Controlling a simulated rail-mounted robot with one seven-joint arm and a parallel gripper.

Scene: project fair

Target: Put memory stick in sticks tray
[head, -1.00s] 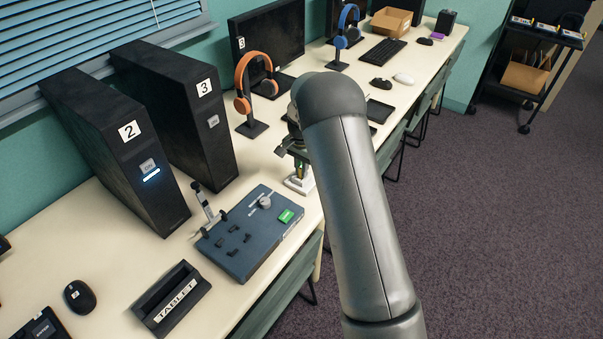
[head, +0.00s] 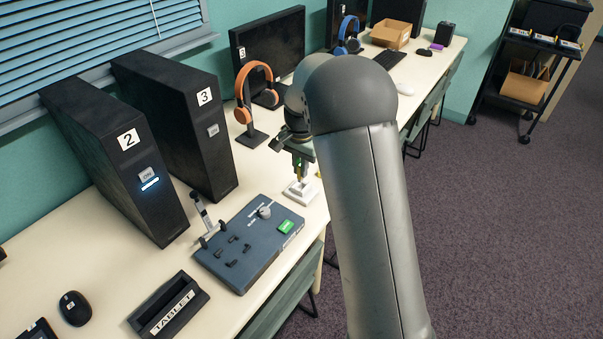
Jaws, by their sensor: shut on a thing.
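My gripper (head: 302,166) is partly visible beside the left side of my arm, pointing down. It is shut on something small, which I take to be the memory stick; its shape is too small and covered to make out. Directly below is a small white tray-like holder (head: 300,194) on the white table, probably the sticks tray; no label on it is readable. The gripper's tips appear just above the holder; I cannot tell whether anything touches it.
A dark control panel (head: 250,238) with a lever and green button is left of the holder. Orange headphones (head: 257,90) on a stand are behind my gripper. Black towers 2 (head: 115,160) and 3 (head: 180,125) line the wall. A TABLET dock (head: 168,305) is in front.

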